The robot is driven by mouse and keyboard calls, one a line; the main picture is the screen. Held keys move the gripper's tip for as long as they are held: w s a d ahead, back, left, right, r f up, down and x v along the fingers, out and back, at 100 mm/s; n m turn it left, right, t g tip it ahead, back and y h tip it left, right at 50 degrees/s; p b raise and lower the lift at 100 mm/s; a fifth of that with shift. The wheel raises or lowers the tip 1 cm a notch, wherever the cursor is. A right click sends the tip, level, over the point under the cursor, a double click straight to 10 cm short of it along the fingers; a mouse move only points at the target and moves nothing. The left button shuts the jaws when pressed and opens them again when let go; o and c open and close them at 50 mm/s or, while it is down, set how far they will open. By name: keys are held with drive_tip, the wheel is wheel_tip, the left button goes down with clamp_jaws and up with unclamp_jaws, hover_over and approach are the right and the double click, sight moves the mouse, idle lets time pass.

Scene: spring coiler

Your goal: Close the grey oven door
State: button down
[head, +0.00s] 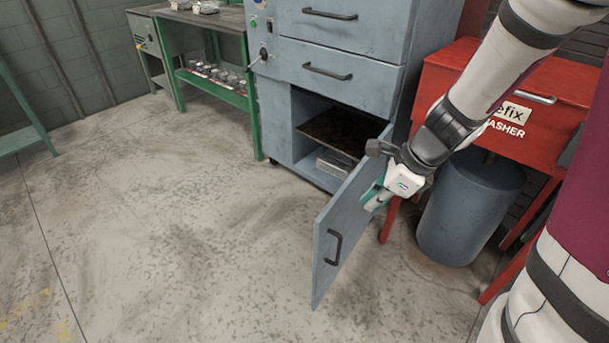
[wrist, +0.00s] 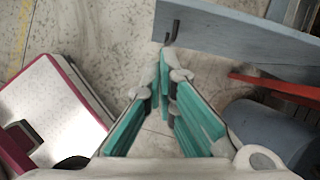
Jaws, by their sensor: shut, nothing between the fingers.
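The grey oven door (head: 345,225) stands wide open, swung out from the lower part of the grey-blue oven cabinet (head: 335,105). Its hinge side is at the right of the opening, and its free edge points toward the front. A dark handle (head: 334,247) is on its outer face, near the free edge. My gripper (head: 373,203) is shut and empty beside the outer face, between hinge and handle. In the wrist view the shut fingers (wrist: 165,72) point toward the door (wrist: 235,35), with the handle (wrist: 172,32) just beyond the tips. I cannot tell whether they touch the door.
A red cabinet (head: 480,90) and a blue-grey drum (head: 470,210) stand close at the right, beside my arm. Inside the oven are a dark shelf (head: 342,128) and a light item. A green workbench (head: 215,85) is at the left. The floor at left is clear.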

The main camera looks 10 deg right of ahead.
drive_tip(key=w+a+f+m+b, duration=0.1)
drive_tip(key=w+a+f+b, duration=0.1)
drive_tip(key=f, duration=0.4)
drive_tip(key=w+a+f+m+b, duration=0.1)
drive_tip(key=w+a+f+b, duration=0.2)
drive_tip(key=f, duration=0.4)
drive_tip(key=shift+w+f+b, duration=0.3)
drive_tip(key=shift+w+b, duration=0.25)
drive_tip(key=shift+b, duration=0.4)
